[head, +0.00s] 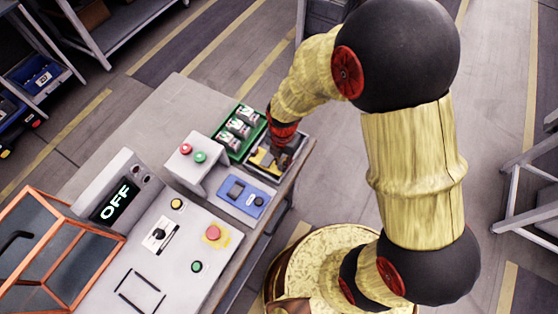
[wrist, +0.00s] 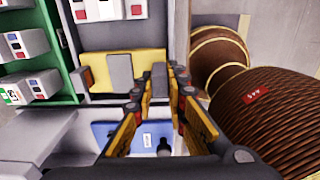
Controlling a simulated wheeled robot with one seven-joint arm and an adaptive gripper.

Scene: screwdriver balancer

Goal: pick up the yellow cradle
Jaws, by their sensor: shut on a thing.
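The yellow cradle (head: 262,159) sits in a dark, grey-edged tray at the table's right corner in the head view, partly hidden by my gripper. In the wrist view the cradle (wrist: 140,62) is a yellow piece with grey upright parts, just beyond my fingertips. My gripper (wrist: 159,80) points at it and its fingers close in on its near side. In the head view my gripper (head: 277,146) reaches down over the tray from the right. The exact contact is hard to see. I cannot tell whether the cradle is clear of the tray floor.
A green rack (head: 238,132) with several white-and-grey modules stands beside the tray. A blue device (head: 244,197) lies in front. A grey box (head: 194,164) with red and green buttons and a control panel (head: 165,245) fill the table further left. An "OFF" display (head: 116,201) stands behind.

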